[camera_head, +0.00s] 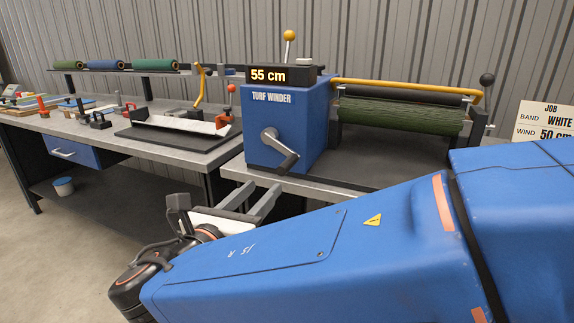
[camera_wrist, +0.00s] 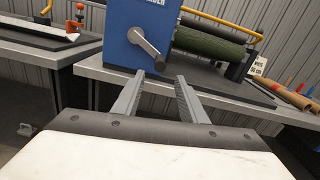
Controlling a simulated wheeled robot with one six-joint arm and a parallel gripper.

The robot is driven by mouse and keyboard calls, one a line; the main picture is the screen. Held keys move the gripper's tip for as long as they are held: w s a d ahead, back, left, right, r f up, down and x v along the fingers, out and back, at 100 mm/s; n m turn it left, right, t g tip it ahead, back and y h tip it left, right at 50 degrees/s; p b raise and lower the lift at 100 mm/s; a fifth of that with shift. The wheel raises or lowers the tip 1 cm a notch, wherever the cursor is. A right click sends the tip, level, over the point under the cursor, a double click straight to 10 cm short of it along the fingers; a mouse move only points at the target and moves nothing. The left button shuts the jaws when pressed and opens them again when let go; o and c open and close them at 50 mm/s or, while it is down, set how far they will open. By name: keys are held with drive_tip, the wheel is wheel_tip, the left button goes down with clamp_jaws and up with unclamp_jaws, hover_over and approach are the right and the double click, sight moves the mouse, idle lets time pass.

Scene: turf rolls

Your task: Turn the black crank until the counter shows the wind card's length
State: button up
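The crank (camera_head: 281,149) sits on the front of the blue turf winder (camera_head: 312,125), its grey arm slanting down to the right to a black handle. In the wrist view the crank (camera_wrist: 146,45) is just beyond my fingertips. The counter (camera_head: 268,75) reads 55 cm. The job card (camera_head: 545,122) at the right edge reads band WHITE and wind 50 cm, its right side cut off. My gripper (camera_head: 265,187) is open and empty, below and in front of the crank. Its two fingers (camera_wrist: 160,78) are apart, with no contact visible.
A green turf roll (camera_head: 400,115) lies on the winder's rollers under a yellow bar (camera_head: 400,85). The bench edge (camera_head: 330,190) runs below the crank. A left bench (camera_head: 190,155) holds a tray, tools and a rack of rolls. The floor at left is mostly clear.

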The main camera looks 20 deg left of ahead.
sight(287, 164)
drive_tip(key=w, duration=0.9)
drive_tip(key=w+d, duration=0.1)
drive_tip(key=w, duration=0.4)
drive_tip(key=shift+d, duration=0.1)
clamp_jaws()
